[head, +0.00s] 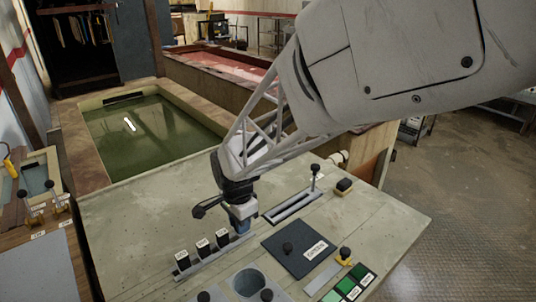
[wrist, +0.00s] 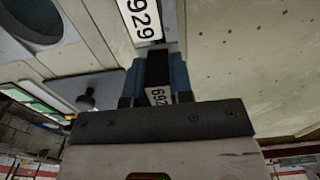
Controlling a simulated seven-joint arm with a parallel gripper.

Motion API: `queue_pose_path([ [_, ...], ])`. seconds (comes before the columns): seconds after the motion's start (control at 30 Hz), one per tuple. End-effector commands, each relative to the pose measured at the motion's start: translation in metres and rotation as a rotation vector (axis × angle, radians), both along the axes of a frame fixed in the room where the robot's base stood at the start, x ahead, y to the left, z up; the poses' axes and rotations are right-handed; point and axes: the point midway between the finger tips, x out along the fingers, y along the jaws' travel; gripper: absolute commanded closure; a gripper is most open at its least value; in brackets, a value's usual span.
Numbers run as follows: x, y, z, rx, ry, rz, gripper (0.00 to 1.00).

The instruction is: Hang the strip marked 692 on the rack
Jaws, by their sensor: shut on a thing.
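My gripper (head: 242,216) is over the right end of the grey rack rail (head: 214,257) on the bench. In the wrist view its blue fingers (wrist: 167,80) are shut on a black strip (wrist: 158,72) whose white label reads 692, partly cut off. In the head view the fingers hide most of this strip. Three black strips with white labels (head: 203,246) stand on the rail to the left of my gripper. I cannot tell whether the held strip touches the rail.
A round hole (head: 250,282) and green buttons (head: 349,284) are nearer the front. A white label ending in 929 (wrist: 143,18) shows ahead of the fingers in the wrist view.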

Motion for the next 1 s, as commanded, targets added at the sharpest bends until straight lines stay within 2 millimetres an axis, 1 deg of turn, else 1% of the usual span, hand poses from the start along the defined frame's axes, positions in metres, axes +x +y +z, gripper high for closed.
queue_pose_path([
  [0.2,0.0000,0.0000,-0.0039,0.000,0.000,0.000,0.96],
  [1.0,-0.0001,-0.0001,-0.0072,0.000,0.000,0.000,0.96],
])
